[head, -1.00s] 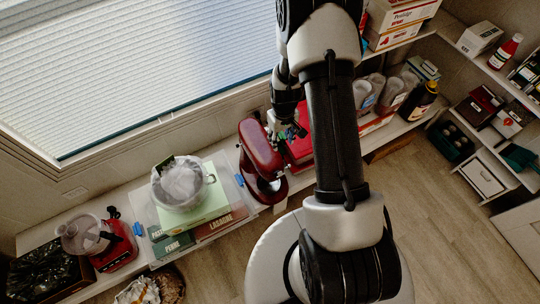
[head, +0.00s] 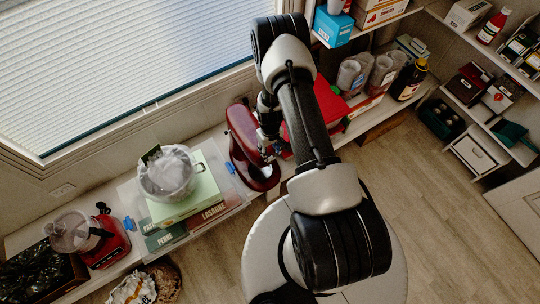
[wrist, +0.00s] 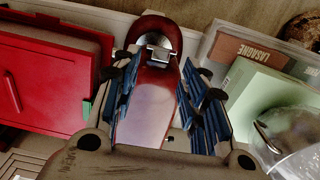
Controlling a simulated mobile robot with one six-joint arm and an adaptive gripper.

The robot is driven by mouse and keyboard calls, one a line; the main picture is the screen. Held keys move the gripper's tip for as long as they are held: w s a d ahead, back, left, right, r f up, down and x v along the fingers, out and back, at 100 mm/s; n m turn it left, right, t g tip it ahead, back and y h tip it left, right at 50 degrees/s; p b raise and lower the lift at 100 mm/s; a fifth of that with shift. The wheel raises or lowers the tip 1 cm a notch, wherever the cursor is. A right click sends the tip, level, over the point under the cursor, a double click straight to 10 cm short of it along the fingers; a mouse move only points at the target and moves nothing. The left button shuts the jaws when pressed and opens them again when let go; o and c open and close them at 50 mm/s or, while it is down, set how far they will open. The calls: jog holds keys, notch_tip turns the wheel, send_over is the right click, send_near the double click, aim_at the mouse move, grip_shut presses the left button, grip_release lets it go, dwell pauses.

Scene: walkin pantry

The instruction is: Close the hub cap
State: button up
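The red stand mixer (head: 243,137) stands on the low shelf below the window. In the wrist view its glossy red head (wrist: 147,112) runs up the middle, with a silver hub and its cap (wrist: 158,42) at the far end. I cannot clearly tell how far the cap is swung open. My gripper (wrist: 161,88) is open and empty, its blue-padded fingers spread on either side of the mixer head, short of the hub. In the head view my gripper (head: 268,146) is right beside the mixer, partly covering it.
A red box-like item (wrist: 50,80) lies close on the left in the wrist view. On the right are a lasagne box (wrist: 250,50), a pale green box (wrist: 250,95) and a clear-lidded pot (wrist: 295,135). A red blender (head: 103,243) stands farther left along the shelf.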

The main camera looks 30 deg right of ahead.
aim_at(271, 157)
jog(key=shift+f+b, duration=0.35)
jog(key=shift+f, duration=1.55)
jog(key=shift+c, duration=0.4)
jog(key=c, duration=0.6)
jog(key=shift+s+d, duration=0.1)
jog(key=shift+c, duration=0.2)
